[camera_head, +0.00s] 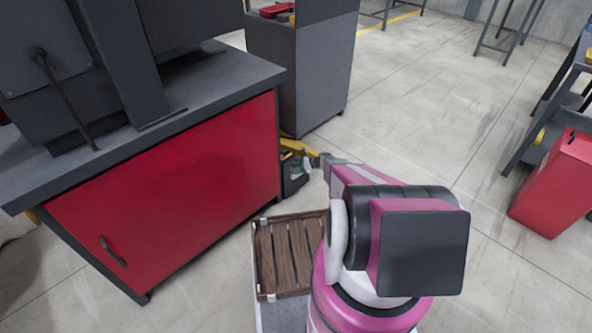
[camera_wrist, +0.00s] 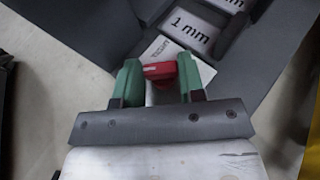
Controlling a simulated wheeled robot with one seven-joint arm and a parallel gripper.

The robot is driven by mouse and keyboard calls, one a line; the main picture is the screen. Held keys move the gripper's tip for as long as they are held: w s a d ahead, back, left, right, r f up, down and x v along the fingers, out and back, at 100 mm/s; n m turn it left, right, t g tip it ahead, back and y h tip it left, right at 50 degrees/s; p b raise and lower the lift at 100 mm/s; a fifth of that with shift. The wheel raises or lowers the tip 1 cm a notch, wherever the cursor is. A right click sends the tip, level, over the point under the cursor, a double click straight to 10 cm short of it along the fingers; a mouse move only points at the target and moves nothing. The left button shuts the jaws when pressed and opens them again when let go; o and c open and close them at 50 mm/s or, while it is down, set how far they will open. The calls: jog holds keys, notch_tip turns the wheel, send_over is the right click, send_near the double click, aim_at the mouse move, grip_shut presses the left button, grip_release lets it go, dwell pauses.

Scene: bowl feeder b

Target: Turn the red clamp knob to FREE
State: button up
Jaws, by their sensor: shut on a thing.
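The red clamp knob (camera_wrist: 159,71) shows in the wrist view between the two green fingers of my gripper (camera_wrist: 160,78). The gripper is shut on the knob, with a finger on each side of it. White labels lie just beyond; one reads "1 mm" (camera_wrist: 193,31), and another (camera_wrist: 163,52) is partly covered by the knob and fingers. The words around the knob's setting are too small to read. In the head view my gripper (camera_head: 308,163) reaches low beside the right end of the red cabinet, and the knob is not distinguishable there.
A red workbench cabinet (camera_head: 180,185) with a dark top stands at left. A grey cabinet (camera_head: 312,75) stands behind my gripper. A slatted wooden tray (camera_head: 285,250) is in front. A red bin (camera_head: 558,185) stands at right. The floor between is clear.

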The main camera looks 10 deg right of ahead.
dwell(0.4)
jog(key=o, duration=0.9)
jog(key=shift+d, duration=0.1)
jog(key=v, duration=1)
jog(key=shift+d+r, duration=0.15)
jog(key=shift+d, duration=0.15)
jog(key=shift+r, duration=0.1)
